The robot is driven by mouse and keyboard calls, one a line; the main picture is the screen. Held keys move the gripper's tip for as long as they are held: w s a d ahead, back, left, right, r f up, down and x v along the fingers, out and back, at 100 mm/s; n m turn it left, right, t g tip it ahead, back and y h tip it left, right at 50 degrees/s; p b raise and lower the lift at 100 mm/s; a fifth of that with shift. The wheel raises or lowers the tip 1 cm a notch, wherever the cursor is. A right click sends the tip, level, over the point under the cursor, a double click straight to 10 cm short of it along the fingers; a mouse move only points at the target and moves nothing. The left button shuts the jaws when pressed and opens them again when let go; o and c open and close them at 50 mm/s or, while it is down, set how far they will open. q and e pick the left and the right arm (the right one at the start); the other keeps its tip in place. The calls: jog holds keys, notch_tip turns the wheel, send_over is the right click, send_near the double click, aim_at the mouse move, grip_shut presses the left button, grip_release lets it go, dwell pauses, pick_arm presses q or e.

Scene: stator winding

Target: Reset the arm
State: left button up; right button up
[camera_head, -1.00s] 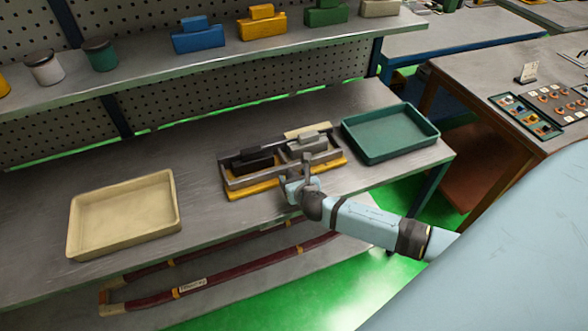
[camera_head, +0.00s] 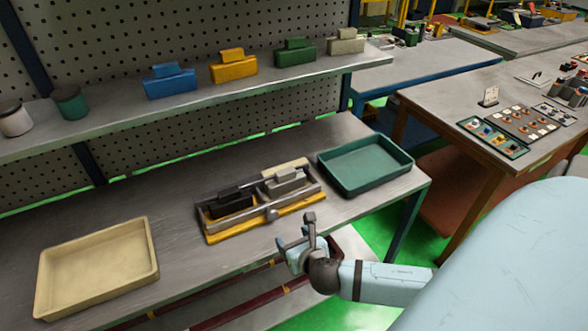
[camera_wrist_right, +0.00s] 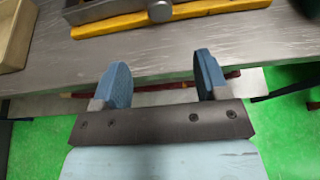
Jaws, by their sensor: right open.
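My right gripper (camera_head: 296,243) is in front of the workbench's front edge in the head view. In the right wrist view its two blue fingers (camera_wrist_right: 163,85) stand apart with nothing between them. The fixture (camera_head: 262,214), a grey metal frame on a yellow base, sits on the bench just beyond the gripper. A black block (camera_head: 232,204) and a light grey block (camera_head: 286,182) sit in it. The gripper is apart from the fixture. Part of the fixture also shows at the top of the right wrist view (camera_wrist_right: 185,14). My left gripper is not in view.
A cream tray (camera_head: 150,262) lies at the left of the workbench (camera_head: 120,205), and a green tray (camera_head: 405,160) at its right. A shelf above carries blue, yellow, green and cream blocks and two jars. A second table (camera_head: 450,105) with small parts stands at the right.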

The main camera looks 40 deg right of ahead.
dwell(0.5)
jog(key=s+a+f+m+g+y, duration=0.1)
jog(key=s+a+f+m+y, duration=0.2)
jog(key=m, duration=1.2)
jog(key=s+a+f+m+g+y, duration=0.1)
jog(key=s+a+f+m+y, duration=0.2)
jog(key=s+a+m, duration=0.6)
jog(key=a+f+m, duration=0.1)
jog(key=m, duration=0.5)
jog(key=shift+f, duration=0.25)
